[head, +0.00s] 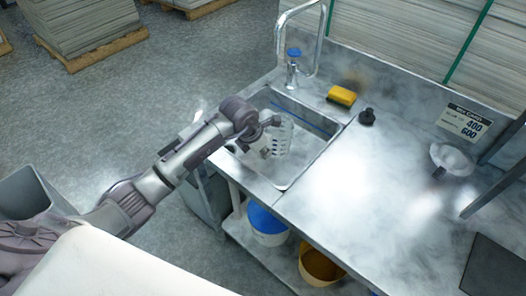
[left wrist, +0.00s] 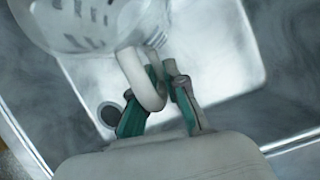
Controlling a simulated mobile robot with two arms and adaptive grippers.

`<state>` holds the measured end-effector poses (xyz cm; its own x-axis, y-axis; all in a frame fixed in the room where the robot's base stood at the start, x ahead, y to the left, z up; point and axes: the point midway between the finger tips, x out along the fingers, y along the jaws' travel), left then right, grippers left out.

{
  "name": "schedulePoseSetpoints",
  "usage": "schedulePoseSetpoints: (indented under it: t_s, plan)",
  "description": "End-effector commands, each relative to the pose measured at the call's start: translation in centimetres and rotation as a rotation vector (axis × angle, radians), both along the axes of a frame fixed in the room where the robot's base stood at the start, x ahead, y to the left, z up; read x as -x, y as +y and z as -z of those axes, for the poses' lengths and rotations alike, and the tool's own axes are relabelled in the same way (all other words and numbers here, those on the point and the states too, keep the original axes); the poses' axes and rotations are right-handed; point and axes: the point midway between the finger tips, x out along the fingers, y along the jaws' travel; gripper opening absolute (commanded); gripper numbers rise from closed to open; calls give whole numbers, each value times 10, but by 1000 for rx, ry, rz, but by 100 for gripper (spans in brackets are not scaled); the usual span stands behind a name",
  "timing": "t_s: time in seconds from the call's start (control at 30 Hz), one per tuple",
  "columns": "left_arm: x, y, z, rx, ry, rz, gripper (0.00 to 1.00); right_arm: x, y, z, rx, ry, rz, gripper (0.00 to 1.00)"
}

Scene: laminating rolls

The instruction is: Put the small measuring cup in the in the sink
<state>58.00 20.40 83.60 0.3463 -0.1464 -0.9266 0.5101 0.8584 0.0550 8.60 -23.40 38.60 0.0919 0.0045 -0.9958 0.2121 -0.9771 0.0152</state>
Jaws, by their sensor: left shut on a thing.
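The clear measuring cup (head: 281,138) with pale markings hangs over the sink (head: 292,170) in the head view. My left gripper (head: 268,136) is on the cup's left side and shut on its handle. In the left wrist view, the cup (left wrist: 92,22) fills the upper left and its curved handle (left wrist: 146,82) sits between the green-padded fingers (left wrist: 163,78). The sink basin (left wrist: 232,50) and its round drain (left wrist: 110,114) lie below. I cannot tell whether the cup touches the basin floor. My right gripper is not in view.
A tall faucet (head: 292,70) rises behind the sink. A blue-lidded bucket (head: 266,222) and a yellow bucket (head: 320,264) stand below.

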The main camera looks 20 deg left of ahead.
Motion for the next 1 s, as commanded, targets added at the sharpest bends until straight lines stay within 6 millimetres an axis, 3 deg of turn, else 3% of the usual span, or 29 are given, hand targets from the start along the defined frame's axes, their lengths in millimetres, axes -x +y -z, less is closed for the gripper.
schedulePoseSetpoints:
  t_s: [0.1, 0.43, 0.47, 0.6, 1.0]
  plan:
    - [0, -1, 12, 2, 0, 0, 0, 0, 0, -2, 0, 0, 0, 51]
    - [0, 0, 16, 1, -2, 1, 0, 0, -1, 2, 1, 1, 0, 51]
    - [0, 0, 16, 0, -1, 1, 16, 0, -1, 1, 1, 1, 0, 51]
    - [0, -1, 15, 0, -1, 1, 37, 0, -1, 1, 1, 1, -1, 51]
    - [1, 1, 7, 0, -2, 1, 37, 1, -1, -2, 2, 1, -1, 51]
